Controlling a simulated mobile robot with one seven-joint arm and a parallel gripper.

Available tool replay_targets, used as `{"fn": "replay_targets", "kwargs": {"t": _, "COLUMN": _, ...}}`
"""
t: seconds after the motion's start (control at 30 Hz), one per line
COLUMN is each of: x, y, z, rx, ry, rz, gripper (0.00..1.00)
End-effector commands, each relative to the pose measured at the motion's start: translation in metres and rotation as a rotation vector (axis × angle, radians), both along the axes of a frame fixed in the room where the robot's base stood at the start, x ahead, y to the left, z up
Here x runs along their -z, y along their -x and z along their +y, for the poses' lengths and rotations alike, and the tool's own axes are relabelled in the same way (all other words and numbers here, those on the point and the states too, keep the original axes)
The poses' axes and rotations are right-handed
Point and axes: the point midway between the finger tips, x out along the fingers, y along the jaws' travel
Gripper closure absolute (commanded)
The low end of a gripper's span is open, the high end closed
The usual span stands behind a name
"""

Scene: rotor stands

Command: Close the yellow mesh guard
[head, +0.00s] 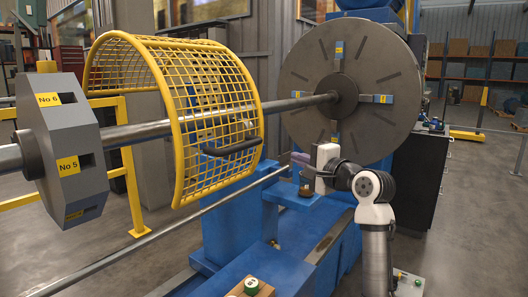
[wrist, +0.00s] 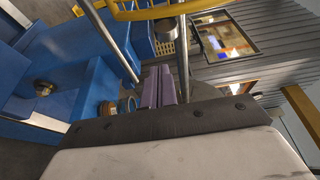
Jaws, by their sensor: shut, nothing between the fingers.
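The yellow mesh guard (head: 215,95) is a curved cage around the horizontal steel shaft (head: 150,131). Its mesh arches over the top and comes down on the near side. A black handle (head: 232,147) sits low on its right-hand side. My gripper (head: 300,158) is to the right of the handle and slightly lower, apart from it. Its purple fingers are together with nothing between them, and they also show in the wrist view (wrist: 160,85). There the guard's yellow rim (wrist: 160,11) crosses the top, beyond the fingertips. The handle is not clearly visible in the wrist view.
A large grey slotted disc (head: 375,75) stands on the shaft behind my arm. A grey block labelled No 5 and No 6 (head: 75,150) is at the left. The blue stand (head: 240,225) is below. A thin rail (head: 160,232) runs across in front.

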Motion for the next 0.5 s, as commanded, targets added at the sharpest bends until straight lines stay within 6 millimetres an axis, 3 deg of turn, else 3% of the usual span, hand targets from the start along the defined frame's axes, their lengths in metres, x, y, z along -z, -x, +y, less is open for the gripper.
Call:
{"fn": "replay_targets", "kwargs": {"t": 0.17, "x": -0.002, "y": -0.014, "z": 0.010, "rx": -0.002, "ry": -0.001, "rz": 0.003, "gripper": 1.00}}
{"fn": "replay_targets", "kwargs": {"t": 0.5, "x": -0.003, "y": -0.068, "z": 0.048, "rx": -0.002, "ry": 0.000, "rz": 0.002, "gripper": 1.00}}
